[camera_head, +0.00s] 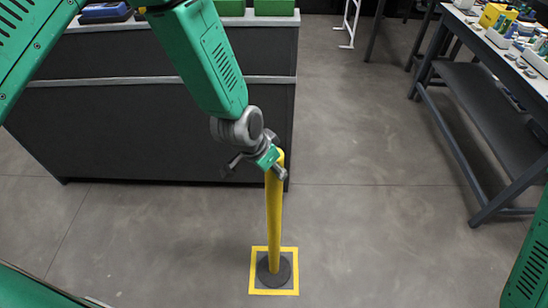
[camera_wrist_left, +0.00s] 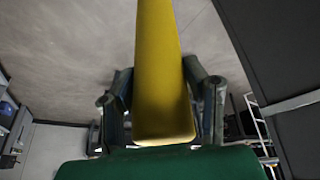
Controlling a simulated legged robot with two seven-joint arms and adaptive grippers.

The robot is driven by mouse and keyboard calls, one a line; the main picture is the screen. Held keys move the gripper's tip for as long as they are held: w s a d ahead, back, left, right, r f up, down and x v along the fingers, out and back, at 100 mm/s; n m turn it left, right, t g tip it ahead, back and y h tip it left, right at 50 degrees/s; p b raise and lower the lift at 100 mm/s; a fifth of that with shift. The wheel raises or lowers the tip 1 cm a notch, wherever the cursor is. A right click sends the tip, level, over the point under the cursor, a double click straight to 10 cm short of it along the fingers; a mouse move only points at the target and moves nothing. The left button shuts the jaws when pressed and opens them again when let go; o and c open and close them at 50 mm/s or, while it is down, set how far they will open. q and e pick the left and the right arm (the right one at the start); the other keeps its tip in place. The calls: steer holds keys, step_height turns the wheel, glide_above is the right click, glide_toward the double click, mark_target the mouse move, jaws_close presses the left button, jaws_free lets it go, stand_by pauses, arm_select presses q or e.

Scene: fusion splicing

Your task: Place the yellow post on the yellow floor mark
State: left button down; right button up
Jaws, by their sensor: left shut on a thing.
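The yellow post (camera_head: 273,215) stands upright in the head view, with its round dark base (camera_head: 274,270) inside the yellow square floor mark (camera_head: 251,275). The base looks to be at floor level, but I cannot tell whether it bears fully on the floor. My left gripper (camera_head: 275,168) is shut on the post near its top. In the left wrist view the post (camera_wrist_left: 163,70) runs between the two fingers of the left gripper (camera_wrist_left: 163,100). My right gripper is not in view; only a green part of my arm shows at the right edge.
A dark cabinet (camera_head: 150,135) with a light top stands behind the post, to the left. A grey workbench (camera_head: 490,100) with a lower shelf and several small items is on the right. The floor (camera_head: 380,230) between them and around the mark is clear.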

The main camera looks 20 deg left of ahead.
arm_select(q)
steer(key=shift+w+r, duration=0.1)
steer(key=shift+w, duration=0.05)
steer(key=c, duration=0.9)
jaws_free()
steer(key=v, duration=0.6)
steer(key=p+v, duration=0.1)
steer(key=v, duration=0.5)
steer(key=shift+s, duration=0.2)
steer(key=s+a+f+n+g+y, duration=0.1)
steer(key=s+a+f, duration=0.2)
steer(key=s+f, duration=0.3)
steer(key=s+a+f+n+g, duration=0.1)
steer(key=s+a+f, duration=0.3)
steer(key=s, duration=0.6)
steer(key=s+a+f+n+g+y, duration=0.1)
steer(key=s+a+f+n, duration=0.2)
steer(key=s+f, duration=0.5)
steer(key=shift+a+f+y, duration=0.3)
steer(key=shift+a+f, duration=0.25)
